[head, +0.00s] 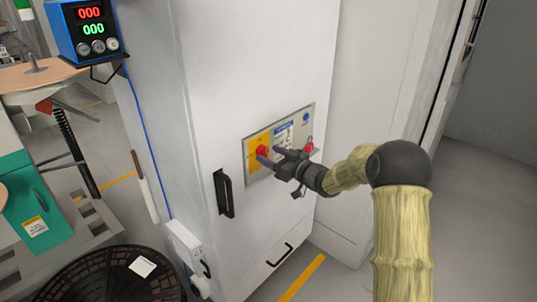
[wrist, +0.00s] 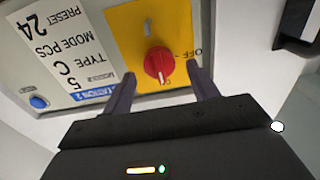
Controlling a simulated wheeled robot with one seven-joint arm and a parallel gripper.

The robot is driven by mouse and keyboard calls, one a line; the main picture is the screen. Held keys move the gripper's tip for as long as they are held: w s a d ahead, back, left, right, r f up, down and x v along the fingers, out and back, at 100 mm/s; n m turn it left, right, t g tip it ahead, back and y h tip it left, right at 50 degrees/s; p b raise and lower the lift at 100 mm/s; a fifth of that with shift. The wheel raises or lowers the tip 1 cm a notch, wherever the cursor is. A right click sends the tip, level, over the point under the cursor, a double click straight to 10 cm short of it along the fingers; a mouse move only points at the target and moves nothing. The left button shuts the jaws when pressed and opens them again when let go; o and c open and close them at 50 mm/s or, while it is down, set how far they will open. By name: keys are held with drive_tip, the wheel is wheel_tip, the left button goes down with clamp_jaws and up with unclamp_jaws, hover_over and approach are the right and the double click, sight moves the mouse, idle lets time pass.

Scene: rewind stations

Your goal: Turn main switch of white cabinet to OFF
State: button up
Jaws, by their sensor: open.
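The white cabinet (head: 260,70) stands in the middle of the head view, with a control panel on its front. The main switch is a red rotary knob (head: 262,151) on a yellow plate (wrist: 128,24). My gripper (head: 271,156) is open and empty, close in front of the panel. In the wrist view its fingertips (wrist: 163,80) lie left and right of the knob; I cannot tell whether they touch it.
A blue button (wrist: 39,102) and printed labels share the panel, with a red part (head: 309,147) at its right. A blue display box (head: 85,28) is at upper left, and a dark round basket (head: 110,280) at lower left. Floor is clear at right.

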drive_tip(key=shift+x, duration=0.95)
drive_tip(key=c, duration=1)
